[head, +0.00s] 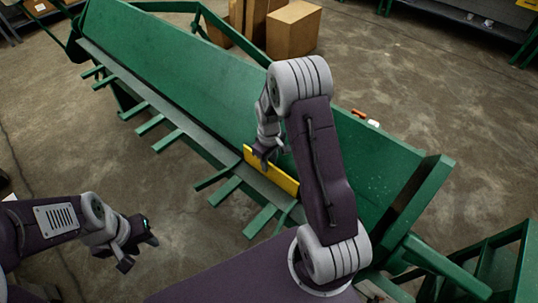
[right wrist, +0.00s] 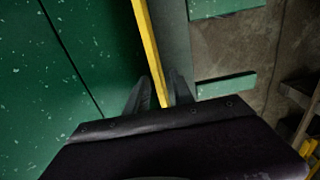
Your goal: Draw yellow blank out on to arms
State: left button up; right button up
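The yellow blank (head: 283,178) is a narrow flat sheet standing on edge along the foot of the sloping green panel, on a grey ledge. My right gripper (head: 264,160) is at its upper edge, toward its far end. In the right wrist view, the blank (right wrist: 151,50) runs between the two dark fingers (right wrist: 160,90), which lie close on either side and look shut on it. Several flat green arms (head: 228,190) stick out from the ledge toward me. My left gripper (head: 138,252) is open and empty, low at the left, apart from the arms.
The long green machine (head: 190,70) crosses the view, with an upright end plate (head: 418,205) at the right. Cardboard boxes (head: 293,30) stand behind it. An orange-and-white item (head: 365,117) lies behind its rear edge. Bare concrete floor lies at the left.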

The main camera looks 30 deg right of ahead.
jog(key=shift+w+f, duration=0.1)
jog(key=shift+f, duration=0.2)
jog(key=shift+r, duration=0.1)
grip_shut()
dwell(1.2)
